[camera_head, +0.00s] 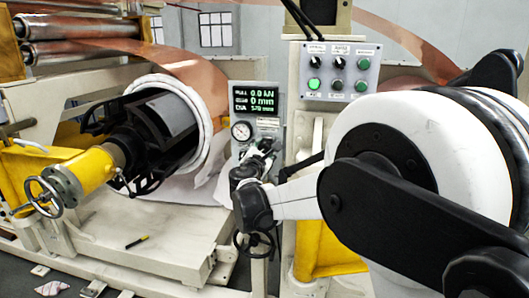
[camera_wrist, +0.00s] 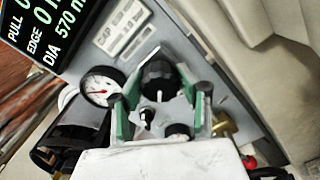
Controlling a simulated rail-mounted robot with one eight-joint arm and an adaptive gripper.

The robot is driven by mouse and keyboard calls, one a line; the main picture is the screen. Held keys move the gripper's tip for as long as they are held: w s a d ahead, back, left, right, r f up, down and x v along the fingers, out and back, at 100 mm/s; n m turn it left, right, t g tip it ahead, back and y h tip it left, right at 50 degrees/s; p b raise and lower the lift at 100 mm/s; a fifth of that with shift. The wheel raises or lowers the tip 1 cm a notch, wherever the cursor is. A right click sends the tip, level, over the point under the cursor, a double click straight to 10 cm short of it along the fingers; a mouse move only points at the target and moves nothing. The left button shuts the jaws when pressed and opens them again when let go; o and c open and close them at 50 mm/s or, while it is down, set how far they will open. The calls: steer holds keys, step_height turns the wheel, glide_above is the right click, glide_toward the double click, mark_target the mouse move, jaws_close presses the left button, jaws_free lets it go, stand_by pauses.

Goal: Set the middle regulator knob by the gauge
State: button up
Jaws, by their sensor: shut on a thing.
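The black regulator knob (camera_wrist: 157,76) shows in the wrist view on the grey panel, just right of the round gauge (camera_wrist: 99,88). My gripper (camera_wrist: 163,88) has its green-lined fingers on either side of this knob, shut on it. The gauge has a white dial with a red mark; I cannot read its value. In the head view the gauge (camera_head: 241,130) sits below the display, and my gripper (camera_head: 265,148) is at the panel just right of it, its fingers and the knob mostly hidden by my wrist.
The display (camera_head: 255,98) reads 0.0 kN, 0 mm and 570 mm. A button box (camera_head: 338,72) with green buttons and black switches stands right of it. A copper foil roll (camera_head: 205,75) is at the left, with a yellow shaft support (camera_head: 88,170) and handwheel (camera_head: 45,197).

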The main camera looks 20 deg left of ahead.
steer(key=m+b, duration=0.1)
steer(key=m, duration=0.3)
steer(key=shift+f+m, duration=0.1)
steer(key=shift+m, duration=0.2)
steer(key=shift+m+b, duration=0.45)
steer(key=shift+m, duration=1.45)
steer(key=o, duration=1.1)
steer(key=shift+o, duration=0.2)
steer(key=s+d, duration=0.1)
steer(key=s, duration=1.1)
steer(key=shift+d, duration=0.25)
